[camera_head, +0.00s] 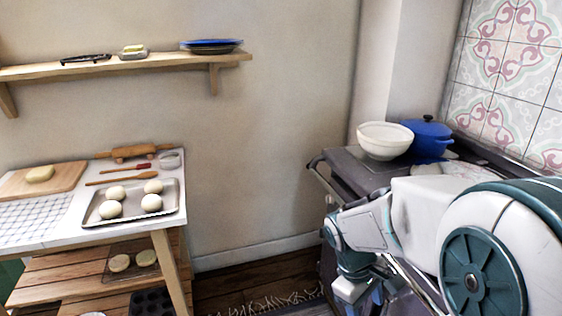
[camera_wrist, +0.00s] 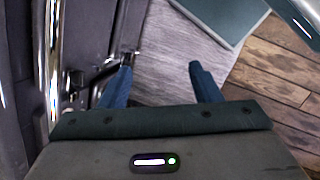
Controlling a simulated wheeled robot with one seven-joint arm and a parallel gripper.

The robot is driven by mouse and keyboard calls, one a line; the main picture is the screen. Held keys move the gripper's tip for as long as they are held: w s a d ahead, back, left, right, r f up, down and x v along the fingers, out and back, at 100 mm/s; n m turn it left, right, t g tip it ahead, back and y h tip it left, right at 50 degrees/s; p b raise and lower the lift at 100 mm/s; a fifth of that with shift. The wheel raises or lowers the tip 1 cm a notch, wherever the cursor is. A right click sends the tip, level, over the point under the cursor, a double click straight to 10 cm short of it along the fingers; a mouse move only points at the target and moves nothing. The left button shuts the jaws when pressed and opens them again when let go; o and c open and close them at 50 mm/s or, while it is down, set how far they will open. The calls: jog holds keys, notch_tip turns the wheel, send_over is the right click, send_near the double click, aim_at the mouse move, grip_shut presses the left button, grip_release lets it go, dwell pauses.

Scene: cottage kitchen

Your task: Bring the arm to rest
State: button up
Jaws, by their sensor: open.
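My gripper (camera_wrist: 158,78) is open and empty in the wrist view, its two blue fingers apart above a grey mat. It points down toward the floor, close to the dark stove front on the left of that view. In the head view my arm reaches in from the right, bent in front of the stove, with the gripper end low and mostly hidden at the bottom edge.
The stove (camera_head: 343,170) carries a white bowl (camera_head: 385,141) and a blue pot (camera_head: 428,138) behind my arm. A worktable at left holds a tray (camera_head: 92,217) of dough balls. A wall shelf (camera_head: 150,66) hangs above. Wooden floor (camera_wrist: 275,62) lies beside the mat (camera_wrist: 172,50).

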jog(key=s+a+r+m+t+y+p, duration=0.1)
jog(key=s+r+m+t+p, duration=0.1)
jog(key=r, duration=0.4)
jog(key=s+a+r+m+t+y+p, duration=0.1)
jog(key=s+r+m+t+y+p, duration=0.1)
jog(key=s+r+m, duration=0.3)
notch_tip(320, 180, up, 2)
jog(key=shift+a+m+p, duration=0.35)
jog(key=shift+m+p, duration=0.25)
jog(key=shift+p, duration=0.05)
jog(key=shift+w, duration=0.1)
jog(key=c, duration=0.5)
jog(key=shift+o, duration=0.2)
jog(key=shift+d, duration=0.15)
